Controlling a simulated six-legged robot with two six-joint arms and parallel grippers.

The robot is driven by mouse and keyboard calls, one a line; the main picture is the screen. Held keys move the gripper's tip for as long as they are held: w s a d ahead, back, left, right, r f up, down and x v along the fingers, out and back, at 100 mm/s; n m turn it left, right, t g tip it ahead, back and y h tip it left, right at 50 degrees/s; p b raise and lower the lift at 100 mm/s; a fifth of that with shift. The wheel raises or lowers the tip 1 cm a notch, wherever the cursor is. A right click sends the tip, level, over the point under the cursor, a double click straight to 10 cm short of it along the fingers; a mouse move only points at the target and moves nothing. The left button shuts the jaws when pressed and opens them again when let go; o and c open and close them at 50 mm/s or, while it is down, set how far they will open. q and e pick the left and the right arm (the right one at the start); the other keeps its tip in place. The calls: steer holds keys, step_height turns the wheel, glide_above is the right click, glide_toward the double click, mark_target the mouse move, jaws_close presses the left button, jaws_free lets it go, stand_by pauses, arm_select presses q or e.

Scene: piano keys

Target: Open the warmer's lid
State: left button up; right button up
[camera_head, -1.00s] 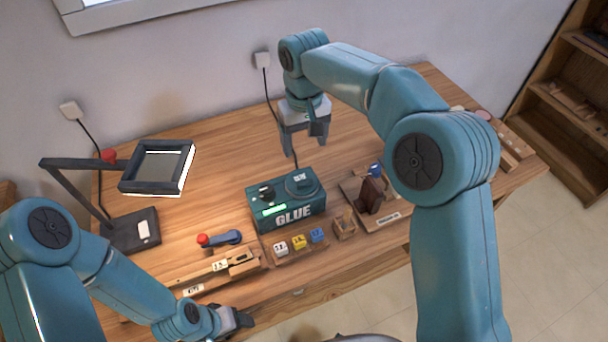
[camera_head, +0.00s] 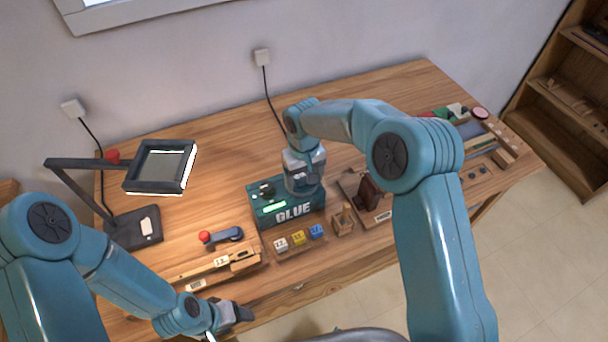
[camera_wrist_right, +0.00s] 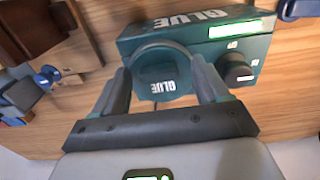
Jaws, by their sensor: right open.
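The warmer (camera_head: 262,217) is a dark green box marked GLUE, with a lit green display and a black knob, standing on the wooden table. My right gripper (camera_head: 304,190) is over the right part of its top and hides the lid in the head view. In the right wrist view the lid (camera_wrist_right: 166,86) shows as a green piece labelled GLUE with a dark curved rim. The fingers of the right gripper (camera_wrist_right: 162,68) are apart, one on each side of the lid; whether they touch it is unclear. My left gripper (camera_head: 238,314) is low near the table's front edge, away from the warmer.
Small white, yellow and blue blocks (camera_head: 299,238) sit in front of the warmer. A red-tipped blue tool (camera_head: 222,236) lies to its left, and a dark wooden piece (camera_head: 368,193) stands to its right. A black lamp (camera_head: 160,167) is at the left.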

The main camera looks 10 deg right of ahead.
steer(key=shift+w+d+f, duration=0.1)
steer(key=shift+w+f, duration=0.05)
steer(key=shift+w, duration=0.05)
steer(key=c, duration=0.9)
jaws_close()
steer(key=shift+d, duration=0.4)
steer(key=w+d+b, duration=0.1)
steer(key=d, duration=0.5)
steer(key=shift+w+d, duration=0.2)
steer(key=shift+d, duration=0.1)
steer(key=o, duration=0.9)
jaws_free()
steer(key=shift+r, duration=0.2)
